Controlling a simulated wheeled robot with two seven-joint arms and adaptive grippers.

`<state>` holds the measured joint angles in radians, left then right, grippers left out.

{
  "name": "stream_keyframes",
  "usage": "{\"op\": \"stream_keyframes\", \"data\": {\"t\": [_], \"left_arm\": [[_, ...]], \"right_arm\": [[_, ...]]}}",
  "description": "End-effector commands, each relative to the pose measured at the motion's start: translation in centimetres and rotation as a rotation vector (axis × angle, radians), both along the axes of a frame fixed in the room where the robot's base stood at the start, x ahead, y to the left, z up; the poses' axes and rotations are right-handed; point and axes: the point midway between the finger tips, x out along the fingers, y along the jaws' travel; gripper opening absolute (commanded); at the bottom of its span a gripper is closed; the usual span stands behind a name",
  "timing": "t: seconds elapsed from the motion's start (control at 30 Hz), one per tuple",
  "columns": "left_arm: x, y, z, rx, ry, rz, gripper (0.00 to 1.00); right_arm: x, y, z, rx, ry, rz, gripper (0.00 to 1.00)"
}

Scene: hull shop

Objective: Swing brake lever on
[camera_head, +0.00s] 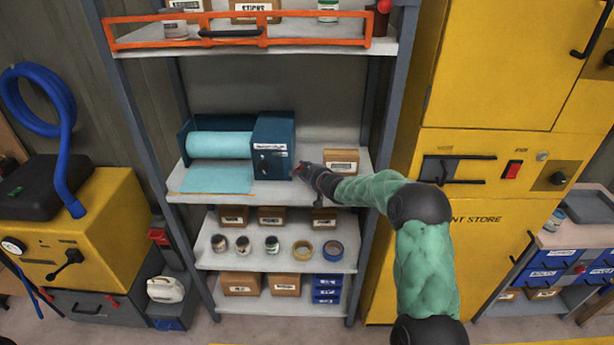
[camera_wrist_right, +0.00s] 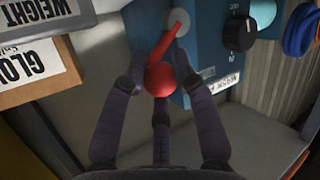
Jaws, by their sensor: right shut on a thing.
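The brake lever (camera_wrist_right: 166,44) is a red arm with a round red ball knob (camera_wrist_right: 160,79), mounted on a grey hub on the side of a blue dispenser. In the head view the blue dispenser (camera_head: 272,135) sits on the middle shelf with a teal roll (camera_head: 222,144) in it. My right gripper (camera_head: 306,170) is at the dispenser's right side. In the right wrist view its fingers (camera_wrist_right: 160,82) are closed around the red knob. In the head view the lever is mostly hidden by the gripper. My left gripper is not in view.
A cardboard box (camera_head: 341,158) stands on the shelf right of the dispenser, behind my right gripper. A teal sheet (camera_head: 217,180) lies at the shelf's front. A grey upright (camera_head: 374,130) and a yellow cabinet (camera_head: 480,150) stand to the right.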

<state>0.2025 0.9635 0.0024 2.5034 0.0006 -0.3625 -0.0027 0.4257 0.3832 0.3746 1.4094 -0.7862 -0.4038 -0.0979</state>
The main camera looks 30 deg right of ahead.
Motion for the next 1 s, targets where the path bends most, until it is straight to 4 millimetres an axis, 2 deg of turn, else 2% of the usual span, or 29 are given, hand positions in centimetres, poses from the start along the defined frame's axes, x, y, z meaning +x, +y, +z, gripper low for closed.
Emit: {"op": "stream_keyframes", "data": {"t": [0.6,0.8,1.0], "left_arm": [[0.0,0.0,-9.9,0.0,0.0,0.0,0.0],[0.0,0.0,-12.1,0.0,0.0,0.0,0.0],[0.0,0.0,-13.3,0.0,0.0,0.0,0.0]], "right_arm": [[0.8,1.3,0.8,-0.358,0.214,0.002,0.0],[1.0,1.8,1.2,-0.45,0.272,0.003,0.0],[1.3,2.1,1.4,-0.514,0.314,0.003,0.0]]}}
